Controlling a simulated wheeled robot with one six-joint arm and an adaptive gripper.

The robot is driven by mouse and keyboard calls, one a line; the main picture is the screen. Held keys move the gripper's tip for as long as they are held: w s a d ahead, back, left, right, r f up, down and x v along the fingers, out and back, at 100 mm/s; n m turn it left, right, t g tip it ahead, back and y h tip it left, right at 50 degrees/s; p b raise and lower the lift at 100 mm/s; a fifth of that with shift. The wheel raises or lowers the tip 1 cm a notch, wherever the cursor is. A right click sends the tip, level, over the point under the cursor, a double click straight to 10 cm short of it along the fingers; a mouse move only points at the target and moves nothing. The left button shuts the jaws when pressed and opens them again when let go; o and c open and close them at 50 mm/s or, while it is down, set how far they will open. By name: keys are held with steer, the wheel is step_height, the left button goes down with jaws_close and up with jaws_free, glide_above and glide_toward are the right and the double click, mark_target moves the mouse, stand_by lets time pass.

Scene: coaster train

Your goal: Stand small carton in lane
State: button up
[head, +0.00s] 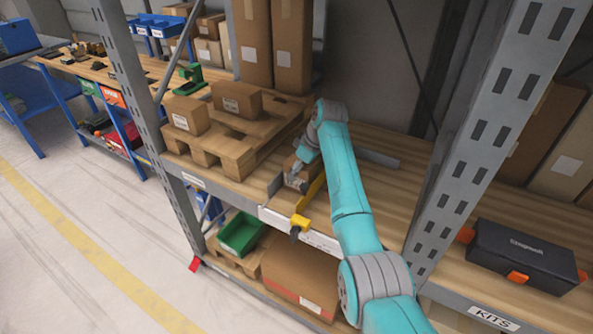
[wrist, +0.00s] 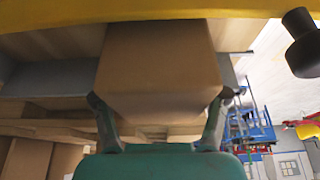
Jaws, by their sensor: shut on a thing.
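The small brown carton (wrist: 160,55) fills the middle of the wrist view. My gripper (wrist: 162,103) is shut on it, one finger on each side. In the head view my gripper (head: 298,172) is low over the middle shelf, and only part of the carton (head: 291,181) shows there. The lane lies between a grey rail (head: 275,185) on the left and a yellow bar (head: 313,191) on the right. The carton is at this lane; I cannot tell whether its base touches the shelf. The yellow bar also crosses the top of the wrist view (wrist: 60,14).
A pallet (head: 232,150) with two cartons stands left of the lane. A yellow piece with a black end (head: 299,223) projects at the shelf's front edge. A grey upright (head: 475,130) and a black toolbox (head: 524,255) are to the right. Bare shelf (head: 392,190) lies right of my arm.

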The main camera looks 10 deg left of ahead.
steer(key=o, duration=1.6)
